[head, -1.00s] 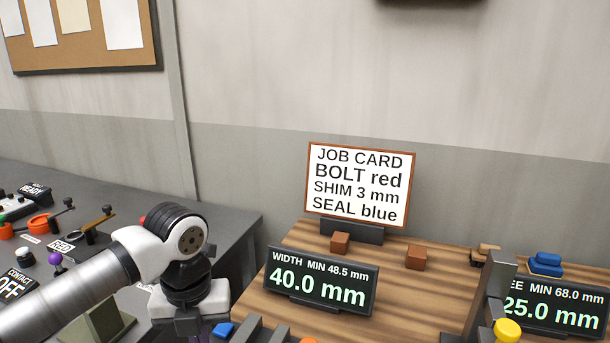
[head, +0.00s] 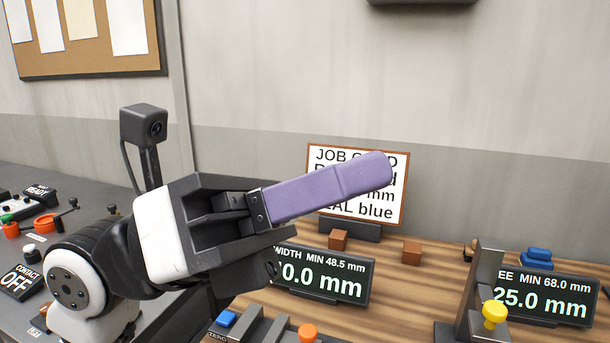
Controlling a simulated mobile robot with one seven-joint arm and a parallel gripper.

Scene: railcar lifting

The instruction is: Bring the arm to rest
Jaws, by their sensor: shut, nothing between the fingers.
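My gripper (head: 378,170) is raised in the middle of the head view, above the wooden bench top. Its long purple fingers are shut together, point up and to the right, and hold nothing. They cover part of the job card (head: 355,215), which stands upright behind them. My wrist and arm reach in from the lower left.
A width display (head: 322,275) stands below the gripper, its first digit partly hidden. Another display (head: 545,300) reads 25.0 mm. Brown blocks (head: 338,240), a blue piece (head: 537,258) and a yellow knob (head: 494,314) are on the bench. A grey panel with controls (head: 20,280) lies left.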

